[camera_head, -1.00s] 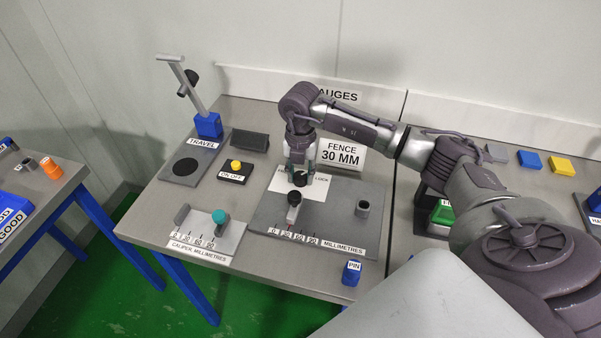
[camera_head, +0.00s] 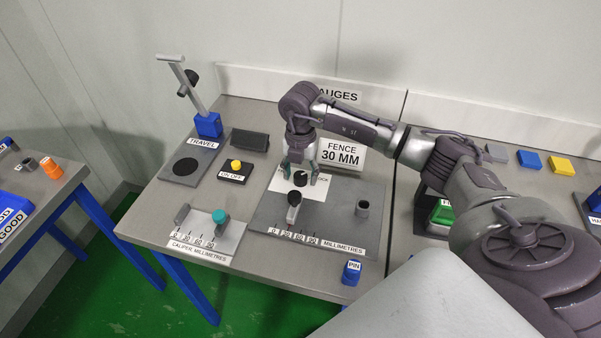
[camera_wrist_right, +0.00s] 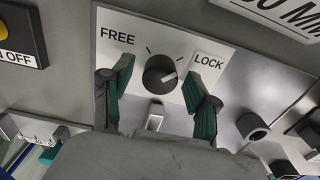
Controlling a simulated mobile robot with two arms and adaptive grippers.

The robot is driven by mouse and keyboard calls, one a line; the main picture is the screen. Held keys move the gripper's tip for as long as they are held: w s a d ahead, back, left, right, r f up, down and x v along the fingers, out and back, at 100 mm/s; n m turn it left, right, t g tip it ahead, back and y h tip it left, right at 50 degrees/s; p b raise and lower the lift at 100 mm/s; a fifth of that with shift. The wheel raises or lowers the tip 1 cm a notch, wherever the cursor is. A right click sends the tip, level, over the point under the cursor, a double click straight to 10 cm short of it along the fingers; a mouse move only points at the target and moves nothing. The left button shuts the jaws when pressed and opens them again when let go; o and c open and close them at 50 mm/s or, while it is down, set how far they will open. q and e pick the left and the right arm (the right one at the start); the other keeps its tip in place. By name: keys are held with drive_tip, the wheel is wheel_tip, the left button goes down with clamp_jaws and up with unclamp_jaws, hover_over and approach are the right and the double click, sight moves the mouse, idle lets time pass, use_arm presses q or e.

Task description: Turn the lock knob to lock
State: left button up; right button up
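The black round lock knob (camera_wrist_right: 160,73) sits on a white plate (camera_wrist_right: 147,25) marked FREE on the left and LOCK on the right. Its pale pointer line is on the right, towards the LOCK side. My right gripper (camera_wrist_right: 161,75) is open, with one finger on each side of the knob and visible gaps between fingers and knob. In the head view the right gripper (camera_head: 301,178) points down over the knob, on the fence gauge board (camera_head: 345,200). My left gripper is not in view.
The fence slider (camera_head: 293,207) with its millimetre scale is just in front of the knob. A grey round socket (camera_head: 362,208) stands to the right. A blue PIN block (camera_head: 351,272) is at the front edge. The FENCE 30 MM sign (camera_head: 342,153) stands close behind.

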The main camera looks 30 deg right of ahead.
sight(300, 175)
wheel_tip(300, 175, up, 12)
idle(0.7)
drive_tip(key=shift+a+f, duration=0.1)
idle(0.4)
